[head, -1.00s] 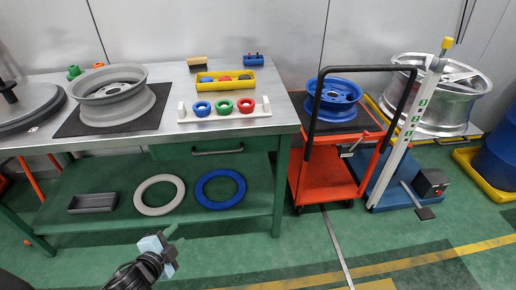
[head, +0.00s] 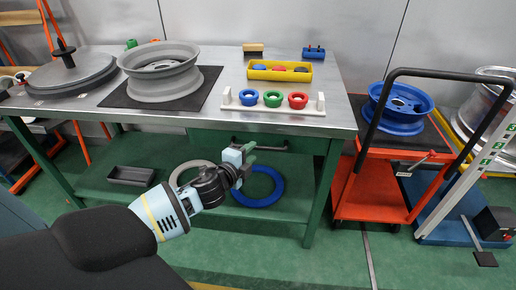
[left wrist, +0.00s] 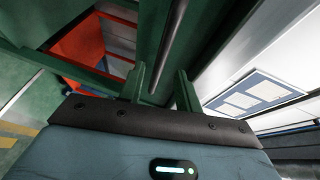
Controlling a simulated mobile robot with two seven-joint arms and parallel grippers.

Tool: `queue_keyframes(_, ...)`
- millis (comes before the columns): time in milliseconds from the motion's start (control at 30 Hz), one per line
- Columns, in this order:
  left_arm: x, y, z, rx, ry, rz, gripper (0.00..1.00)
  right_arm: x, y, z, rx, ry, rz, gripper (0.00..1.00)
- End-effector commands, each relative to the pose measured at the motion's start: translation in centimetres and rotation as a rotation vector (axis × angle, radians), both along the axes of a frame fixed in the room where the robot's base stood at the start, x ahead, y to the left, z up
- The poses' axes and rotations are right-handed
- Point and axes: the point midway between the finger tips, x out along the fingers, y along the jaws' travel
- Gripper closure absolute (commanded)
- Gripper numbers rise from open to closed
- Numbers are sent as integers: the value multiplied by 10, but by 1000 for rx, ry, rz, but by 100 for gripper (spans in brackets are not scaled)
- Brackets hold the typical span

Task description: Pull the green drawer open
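The green drawer (head: 310,145) sits under the workbench top in the head view, and its front looks flush with the bench frame. Its grey bar handle (head: 272,149) is partly covered at the left by my left gripper (head: 248,154). In the left wrist view my left gripper (left wrist: 160,88) has its two green fingers apart. The handle bar (left wrist: 172,42) runs lengthwise ahead of the gap between the fingertips. I cannot tell whether the fingers touch it. My right gripper is not in view.
The workbench top (head: 235,112) holds a grey wheel (head: 163,75), a yellow tray (head: 256,74) and a rack of coloured rings (head: 312,111). A lower shelf (head: 95,185) has a grey bin and rings. A red cart (head: 375,190) stands to the right.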

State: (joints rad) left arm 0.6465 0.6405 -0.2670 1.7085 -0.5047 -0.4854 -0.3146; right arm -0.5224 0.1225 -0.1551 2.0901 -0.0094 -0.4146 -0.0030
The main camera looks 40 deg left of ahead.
Motion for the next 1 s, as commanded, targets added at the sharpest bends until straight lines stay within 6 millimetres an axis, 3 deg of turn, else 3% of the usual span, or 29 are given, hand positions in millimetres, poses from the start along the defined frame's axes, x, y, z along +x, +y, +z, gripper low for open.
queue_keyframes(300, 37, 5, -8, -2, 2, 1, 66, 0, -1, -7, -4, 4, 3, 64)
queue_keyframes(733, 45, 6, -10, -2, 2, -1, 66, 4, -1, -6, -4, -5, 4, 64)
queue_keyframes(1000, 45, 6, -10, -1, 2, 0, 100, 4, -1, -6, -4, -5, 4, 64)
